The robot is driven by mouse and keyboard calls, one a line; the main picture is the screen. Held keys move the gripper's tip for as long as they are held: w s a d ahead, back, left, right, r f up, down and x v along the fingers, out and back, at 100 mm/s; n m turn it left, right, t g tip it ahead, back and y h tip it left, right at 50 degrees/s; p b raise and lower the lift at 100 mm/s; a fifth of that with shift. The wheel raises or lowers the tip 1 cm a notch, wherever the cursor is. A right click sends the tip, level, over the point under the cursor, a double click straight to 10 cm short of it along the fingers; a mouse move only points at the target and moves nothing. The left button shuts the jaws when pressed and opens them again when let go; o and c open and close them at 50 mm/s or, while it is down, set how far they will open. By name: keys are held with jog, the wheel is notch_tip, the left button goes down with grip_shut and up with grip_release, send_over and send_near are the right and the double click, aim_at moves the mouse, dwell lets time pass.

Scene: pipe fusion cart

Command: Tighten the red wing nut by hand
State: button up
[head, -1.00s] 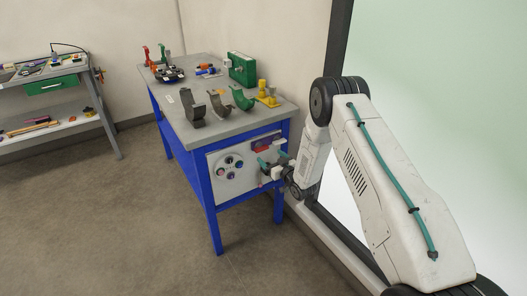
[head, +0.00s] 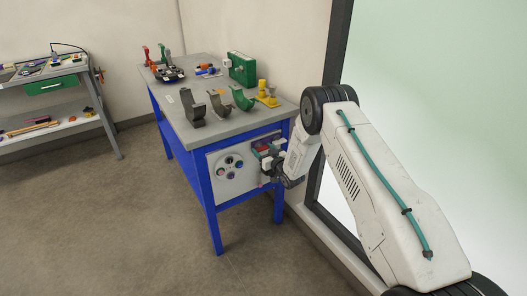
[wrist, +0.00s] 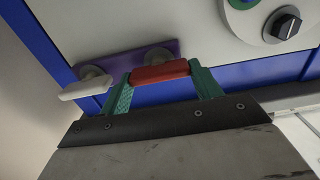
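The red wing nut (wrist: 160,72) sits in front of a round hub on a purple plate, its wing lying nearly level in the wrist view. My gripper (wrist: 161,74) has its two green fingers at the two ends of the red wing, with no visible gap, so it looks shut on it. A pale grey wing nut (wrist: 86,86) is on the same plate to the left, just outside the left finger. In the head view my gripper (head: 267,151) is at the cart's front panel, where my wrist hides most of the contact.
The panel's round dial plate (head: 230,168) is left of my gripper; one black knob (wrist: 283,24) shows top right in the wrist view. Blue cart legs (head: 214,215) frame the panel. Pipe clamps stand on the grey cart top (head: 226,126). The floor (head: 130,230) in front is clear.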

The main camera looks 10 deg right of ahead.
jog(key=shift+m, duration=0.3)
jog(key=m, duration=0.3)
jog(key=shift+m, duration=0.3)
jog(key=m, duration=0.4)
jog(key=shift+d+f+m, duration=0.1)
jog(key=shift+d+m, duration=0.05)
jog(key=shift+m, duration=0.15)
jog(key=m, duration=0.9)
jog(key=shift+f, duration=0.15)
jog(key=o, duration=1)
